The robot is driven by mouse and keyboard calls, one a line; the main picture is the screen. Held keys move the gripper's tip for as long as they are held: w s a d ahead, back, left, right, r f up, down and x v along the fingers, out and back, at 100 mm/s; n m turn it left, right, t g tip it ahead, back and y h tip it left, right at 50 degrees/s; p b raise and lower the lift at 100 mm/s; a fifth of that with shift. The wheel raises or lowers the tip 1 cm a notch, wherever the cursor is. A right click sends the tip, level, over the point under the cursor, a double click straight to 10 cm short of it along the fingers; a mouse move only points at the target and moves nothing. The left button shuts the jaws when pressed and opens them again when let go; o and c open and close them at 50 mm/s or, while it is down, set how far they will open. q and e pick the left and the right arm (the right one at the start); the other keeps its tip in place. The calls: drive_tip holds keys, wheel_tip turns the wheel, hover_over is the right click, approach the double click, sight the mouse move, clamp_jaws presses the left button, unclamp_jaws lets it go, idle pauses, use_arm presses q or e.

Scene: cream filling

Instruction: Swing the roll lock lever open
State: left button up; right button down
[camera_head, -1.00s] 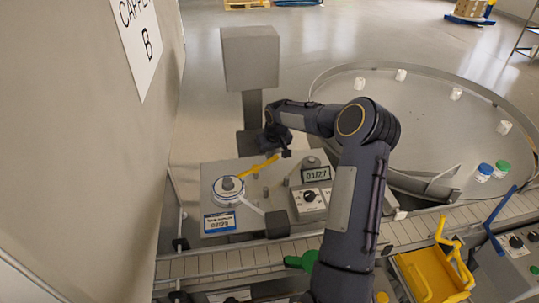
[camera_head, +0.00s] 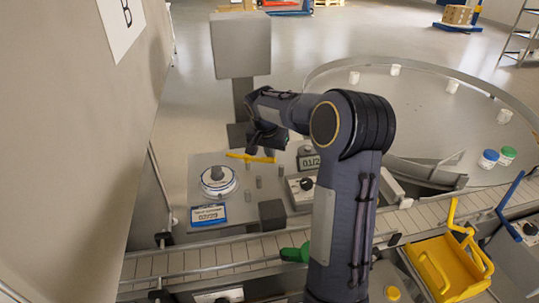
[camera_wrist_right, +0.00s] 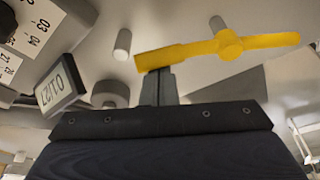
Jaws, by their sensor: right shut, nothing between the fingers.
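The yellow roll lock lever (camera_head: 250,157) lies across the back of the machine top, behind the label roll (camera_head: 218,182), its left end apart from the roll. In the right wrist view the lever (camera_wrist_right: 200,48) shows a round hub and a flat arm. My right gripper (camera_head: 275,152) is at the lever's right end, partly hidden by my own wrist. In the wrist view its shut, empty fingers (camera_wrist_right: 158,82) are at the end of the flat arm; whether they touch it I cannot tell. My left gripper is not in view.
Short grey posts (camera_head: 258,182) stand between lever and roll. A date display (camera_head: 308,162) and a dial panel (camera_head: 303,190) are close on the right. A grey column with a box (camera_head: 240,45) rises behind. The conveyor (camera_head: 200,262) runs in front.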

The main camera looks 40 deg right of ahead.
drive_tip(key=shift+s+a+m+b, duration=0.35)
drive_tip(key=shift+a+m, duration=0.15)
drive_tip(key=shift+m, duration=0.4)
drive_tip(key=m, duration=0.1)
drive_tip(key=s+a+m+g, duration=0.1)
drive_tip(key=m, duration=0.1)
drive_tip(key=shift+a+h+b, duration=0.3)
drive_tip(key=shift+b, duration=0.1)
drive_tip(key=shift+s+a, duration=0.1)
drive_tip(key=shift+a, duration=0.4)
